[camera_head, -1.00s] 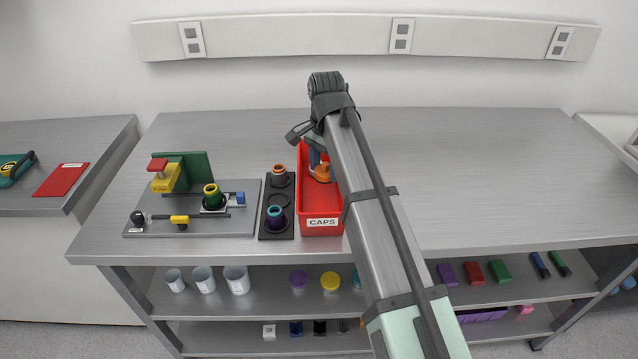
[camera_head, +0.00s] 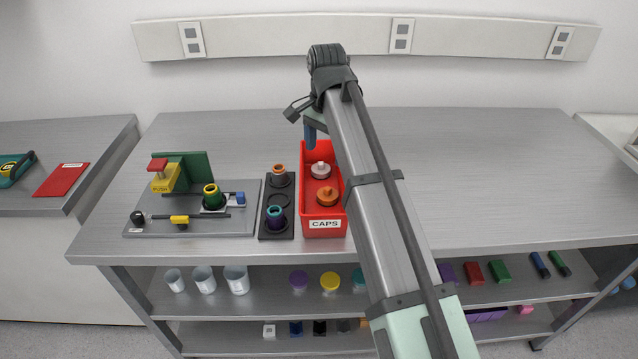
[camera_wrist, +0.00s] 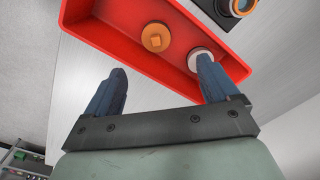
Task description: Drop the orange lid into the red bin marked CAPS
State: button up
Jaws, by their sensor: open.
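The orange lid (camera_head: 326,196) lies inside the red bin marked CAPS (camera_head: 323,228), toward its front end. In the wrist view the orange lid (camera_wrist: 155,37) rests on the floor of the red bin (camera_wrist: 122,45). A white lid (camera_head: 320,170) lies behind it in the same bin and shows partly in the wrist view (camera_wrist: 197,58). My gripper (camera_wrist: 158,85) is open and empty, with its two blue fingers apart. It is above the bin's back part, clear of the orange lid. In the head view my arm hides most of it.
A black holder (camera_head: 276,232) with an orange-rimmed piece and a teal-purple piece stands just left of the bin. Further left is a grey fixture plate (camera_head: 150,222) with a green block and red-topped yellow button. The bench right of my arm (camera_head: 480,170) is clear.

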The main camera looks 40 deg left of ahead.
notch_tip(320, 180, up, 8)
jog(key=shift+r, duration=0.15)
dwell(0.7)
